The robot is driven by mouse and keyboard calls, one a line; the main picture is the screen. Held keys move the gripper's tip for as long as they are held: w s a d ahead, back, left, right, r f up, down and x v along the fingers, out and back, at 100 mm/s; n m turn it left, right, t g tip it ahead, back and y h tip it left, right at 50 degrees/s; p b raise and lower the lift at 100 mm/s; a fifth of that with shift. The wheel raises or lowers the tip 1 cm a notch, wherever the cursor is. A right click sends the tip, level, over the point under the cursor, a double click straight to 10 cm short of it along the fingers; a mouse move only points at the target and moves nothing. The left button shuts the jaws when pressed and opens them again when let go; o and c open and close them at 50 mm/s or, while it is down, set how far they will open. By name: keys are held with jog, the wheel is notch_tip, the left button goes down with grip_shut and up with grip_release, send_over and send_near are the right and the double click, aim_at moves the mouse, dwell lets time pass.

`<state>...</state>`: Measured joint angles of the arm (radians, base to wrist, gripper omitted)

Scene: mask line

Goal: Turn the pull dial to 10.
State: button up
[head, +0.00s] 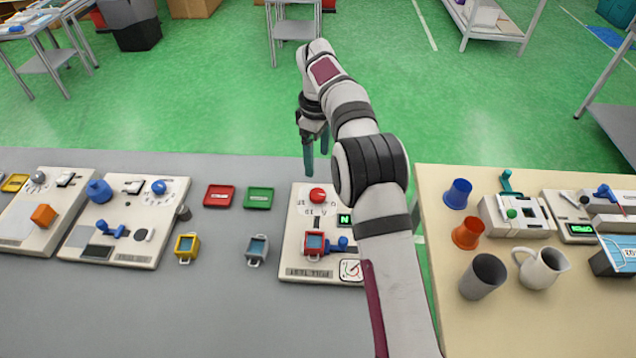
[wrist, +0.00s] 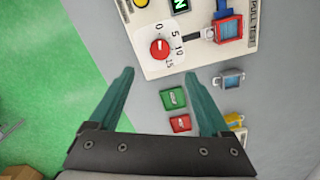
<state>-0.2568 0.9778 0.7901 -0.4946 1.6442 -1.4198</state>
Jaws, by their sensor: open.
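The pull dial is a red knob (head: 318,196) near the back of the white pull test panel (head: 300,265). In the wrist view the red knob (wrist: 160,48) has a scale of 0, 5, 10 and 15 beside it. Its small white mark seems to point toward 0, but it is too small to be sure. My gripper (head: 309,172) hangs above and behind the panel's back edge, apart from the knob. In the wrist view my gripper (wrist: 159,74) is open and empty, with the knob beyond the fingertips, roughly centred between them.
A red-framed block (head: 314,243), a blue fitting (head: 337,244) and a green N display (head: 345,218) share the panel. Red (head: 219,196) and green (head: 259,198) trays lie left of it. My arm hides the panel's right side. A beige table (head: 440,260) with cups stands right.

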aim_at(317, 193)
notch_tip(317, 193, down, 12)
jog(key=shift+f, duration=0.1)
grip_shut()
dwell(0.4)
